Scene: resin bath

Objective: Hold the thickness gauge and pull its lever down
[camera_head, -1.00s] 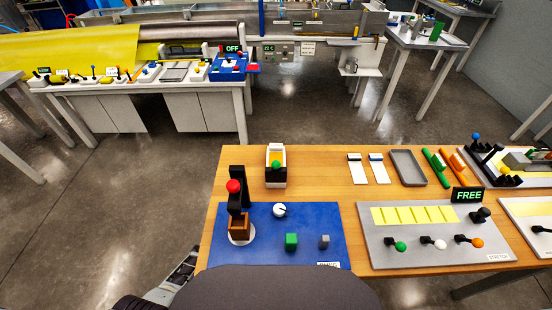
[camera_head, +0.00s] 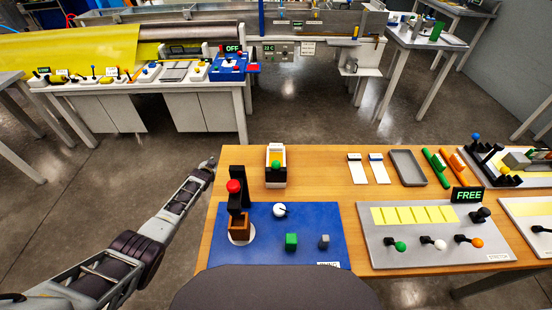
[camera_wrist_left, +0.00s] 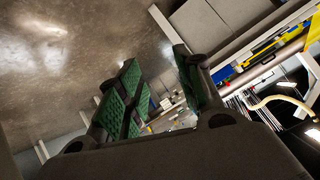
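No readable label shows which device is the thickness gauge. One candidate is a small white-and-black device (camera_head: 276,178) with a green knob, standing at the table's back left. The other is a black upright stand (camera_head: 236,202) with a red ball on top and a brown block, on a white round base on the blue mat. My left gripper (camera_head: 210,163) is beside the table's left edge, apart from both. In the left wrist view its green-padded fingers (camera_wrist_left: 156,60) are spread with nothing between them. My right gripper is not in view.
A grey panel (camera_head: 385,255) with levers and a "FREE" sign (camera_head: 468,195) stands right. Open floor lies left of the table.

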